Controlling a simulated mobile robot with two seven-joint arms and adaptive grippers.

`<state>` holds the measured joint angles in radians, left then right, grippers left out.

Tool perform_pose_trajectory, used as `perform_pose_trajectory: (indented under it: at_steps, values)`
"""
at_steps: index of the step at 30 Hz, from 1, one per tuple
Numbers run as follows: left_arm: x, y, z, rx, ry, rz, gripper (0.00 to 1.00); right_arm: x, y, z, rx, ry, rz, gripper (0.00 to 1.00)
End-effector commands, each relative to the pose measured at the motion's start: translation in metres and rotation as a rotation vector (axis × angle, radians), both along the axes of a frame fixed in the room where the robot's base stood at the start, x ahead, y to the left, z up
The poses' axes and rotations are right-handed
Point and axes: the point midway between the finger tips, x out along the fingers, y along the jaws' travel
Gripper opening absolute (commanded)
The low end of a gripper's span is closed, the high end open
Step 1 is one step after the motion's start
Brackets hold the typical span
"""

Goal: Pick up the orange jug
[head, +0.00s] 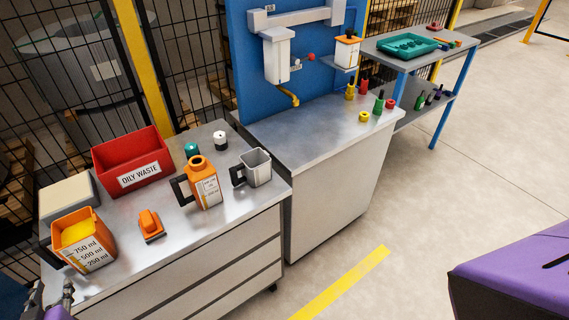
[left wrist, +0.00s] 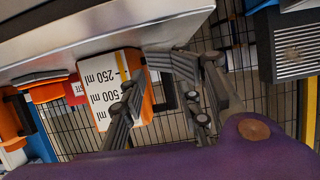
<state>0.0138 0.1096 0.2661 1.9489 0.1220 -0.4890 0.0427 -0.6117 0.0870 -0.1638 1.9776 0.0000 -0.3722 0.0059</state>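The orange jug (head: 84,241) stands upright at the left front of the grey workbench, with yellow contents and a white scale marked 750, 500 and 250 ml. In the left wrist view the jug (left wrist: 106,92) appears upside down, with its dark handle (left wrist: 166,92) seen between the fingers. My left gripper (head: 55,294) is at the bottom left in the head view, close to the jug's handle side. In the left wrist view its fingers (left wrist: 165,64) are apart. I cannot tell whether they touch the handle. My right gripper is not in view.
An orange bottle-like can (head: 205,187), a grey jug (head: 258,168), a red OILY WASTE bin (head: 132,163), a small orange tool (head: 151,226) and a grey-white box (head: 67,196) share the workbench (head: 205,228). A fence stands behind. Open floor (head: 430,215) lies to the right.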

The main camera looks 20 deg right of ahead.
Motion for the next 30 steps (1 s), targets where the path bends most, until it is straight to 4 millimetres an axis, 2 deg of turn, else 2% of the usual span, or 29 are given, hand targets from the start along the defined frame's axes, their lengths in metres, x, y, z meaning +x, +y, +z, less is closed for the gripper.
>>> perform_pose_trajectory:
  at_steps: [1,5,9,21,30]
  values:
    - [0.013,0.002,0.014,0.0,-0.044,0.002,0.25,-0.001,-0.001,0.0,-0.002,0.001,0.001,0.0]
    - [0.025,0.008,0.02,0.0,-0.083,0.01,0.25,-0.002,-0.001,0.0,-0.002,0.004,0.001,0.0]
    - [0.04,0.012,0.016,0.0,-0.084,0.011,0.25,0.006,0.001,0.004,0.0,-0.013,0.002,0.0]
    - [0.088,0.026,0.002,0.001,-0.082,0.012,0.25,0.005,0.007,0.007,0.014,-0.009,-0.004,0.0]
    - [0.092,0.027,0.0,0.0,-0.08,0.012,0.25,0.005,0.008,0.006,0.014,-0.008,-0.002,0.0]
